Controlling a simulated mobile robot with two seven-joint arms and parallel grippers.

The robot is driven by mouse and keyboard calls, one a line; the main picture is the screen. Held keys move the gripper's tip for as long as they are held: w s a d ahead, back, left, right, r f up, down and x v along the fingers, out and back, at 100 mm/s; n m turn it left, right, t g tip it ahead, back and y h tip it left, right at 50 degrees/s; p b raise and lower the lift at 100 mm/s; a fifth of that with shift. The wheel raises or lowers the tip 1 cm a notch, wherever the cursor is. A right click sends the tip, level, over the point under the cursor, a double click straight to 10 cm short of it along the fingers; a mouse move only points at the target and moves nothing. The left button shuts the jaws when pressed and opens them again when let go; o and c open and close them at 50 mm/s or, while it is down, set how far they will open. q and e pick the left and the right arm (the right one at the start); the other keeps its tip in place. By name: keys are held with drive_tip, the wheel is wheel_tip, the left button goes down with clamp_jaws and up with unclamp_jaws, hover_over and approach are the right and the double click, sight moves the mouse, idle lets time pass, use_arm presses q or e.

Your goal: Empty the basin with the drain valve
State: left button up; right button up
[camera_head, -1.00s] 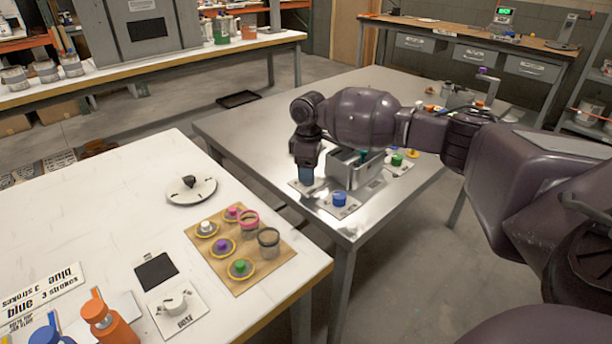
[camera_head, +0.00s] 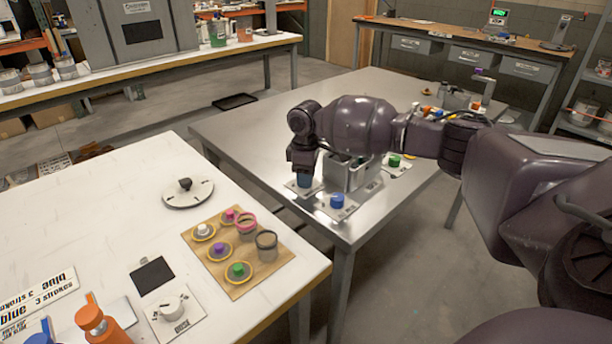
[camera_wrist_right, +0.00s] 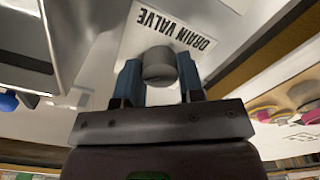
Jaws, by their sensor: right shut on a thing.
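The basin (camera_head: 342,176) is a grey metal box on the steel table, partly hidden behind my right arm. It also shows at the upper left of the right wrist view (camera_wrist_right: 38,62). My right gripper (camera_head: 305,181) points down beside the basin, at its left. In the right wrist view its blue fingers (camera_wrist_right: 160,78) are shut on a round grey knob, the drain valve (camera_wrist_right: 158,64), next to a plate (camera_wrist_right: 196,58) lettered "DRAIN VALVE". The basin's contents cannot be made out. My left gripper is not in view.
A blue knob (camera_head: 337,201) on a plate stands near the steel table's front corner, and a green knob (camera_head: 394,160) is right of the basin. A white table (camera_head: 90,220) at the left holds a board (camera_head: 238,287) with coloured knobs. Floor separates the tables.

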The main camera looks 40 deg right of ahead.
drive_tip(key=n, duration=0.3)
drive_tip(key=shift+r+p, duration=0.1)
drive_tip(key=shift+p, duration=0.3)
drive_tip(key=n, duration=0.3)
drive_tip(key=shift+n+p, duration=0.3)
drive_tip(key=n, duration=0.2)
drive_tip(key=shift+n, duration=0.3)
drive_tip(key=n, duration=0.4)
drive_tip(key=shift+n, duration=0.3)
drive_tip(key=shift+f+n, duration=0.2)
drive_tip(key=shift+n, duration=1.7)
